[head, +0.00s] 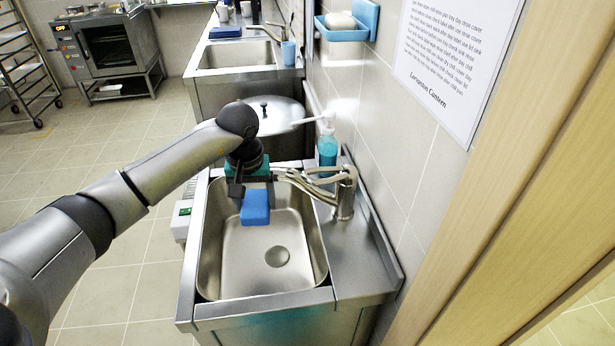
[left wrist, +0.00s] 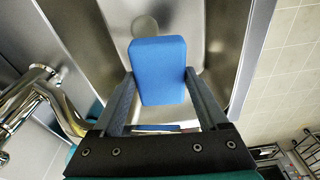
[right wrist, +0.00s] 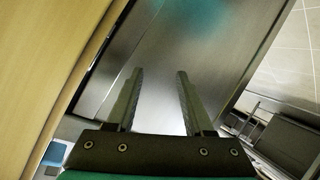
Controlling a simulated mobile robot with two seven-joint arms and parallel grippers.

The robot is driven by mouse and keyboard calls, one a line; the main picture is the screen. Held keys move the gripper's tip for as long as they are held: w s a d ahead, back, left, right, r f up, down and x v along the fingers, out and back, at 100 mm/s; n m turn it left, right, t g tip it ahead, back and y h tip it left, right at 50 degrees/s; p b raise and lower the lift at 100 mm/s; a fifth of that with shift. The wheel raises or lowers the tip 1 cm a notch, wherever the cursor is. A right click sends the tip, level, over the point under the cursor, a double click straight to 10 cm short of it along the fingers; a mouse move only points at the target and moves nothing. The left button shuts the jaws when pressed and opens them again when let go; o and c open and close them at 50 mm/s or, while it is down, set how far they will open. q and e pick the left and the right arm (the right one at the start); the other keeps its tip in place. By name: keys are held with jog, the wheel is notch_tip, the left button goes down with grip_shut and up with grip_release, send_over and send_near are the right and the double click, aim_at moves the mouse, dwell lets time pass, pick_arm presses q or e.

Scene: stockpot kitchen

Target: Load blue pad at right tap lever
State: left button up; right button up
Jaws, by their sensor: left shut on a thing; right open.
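The blue pad (head: 255,207) is held by my left gripper (head: 250,186) above the basin of the near sink. In the left wrist view the blue pad (left wrist: 159,70) sits between the two fingers of my left gripper (left wrist: 162,92). The tap (head: 343,185) stands on the right rim of the near sink, and its spout and lever reach left close to my gripper. The tap also shows at the left of the left wrist view (left wrist: 35,100). My right gripper (right wrist: 158,78) is open and empty in front of a steel panel. It is not in the head view.
The near sink (head: 205,312) has an empty basin with a round drain. A blue soap bottle (head: 327,146) stands behind the tap. A lidded stockpot (head: 275,118) is behind the sink. A wooden door frame (head: 520,170) is close on the right. The tiled floor at left is open.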

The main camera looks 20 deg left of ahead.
jog(key=a+r+n+y, duration=0.2)
jog(key=a+r, duration=0.1)
jog(key=r, duration=0.2)
jog(key=s+a+r+n+y, duration=0.1)
jog(key=a+r+n+y, duration=0.1)
jog(key=a+r+y, duration=0.1)
jog(key=a+r+n+y, duration=0.2)
jog(key=a+r, duration=0.2)
jog(key=r, duration=0.4)
jog(key=shift+s+a+n+g+y, duration=0.15)
jog(key=shift+a+n+g+y, duration=0.15)
jog(key=shift+a+n+g, duration=0.1)
jog(key=w+a+r+n+y, duration=0.2)
jog(key=r, duration=0.8)
jog(key=w+a+r+n+y, duration=0.2)
jog(key=r, duration=0.8)
jog(key=m+t+h, duration=0.3)
jog(key=m+h, duration=0.4)
jog(key=m, duration=0.1)
send_near(312, 183)
jog(key=x, duration=0.4)
jog(key=shift+w+a, duration=0.1)
jog(key=shift+a, duration=0.1)
jog(key=shift+x, duration=3.6)
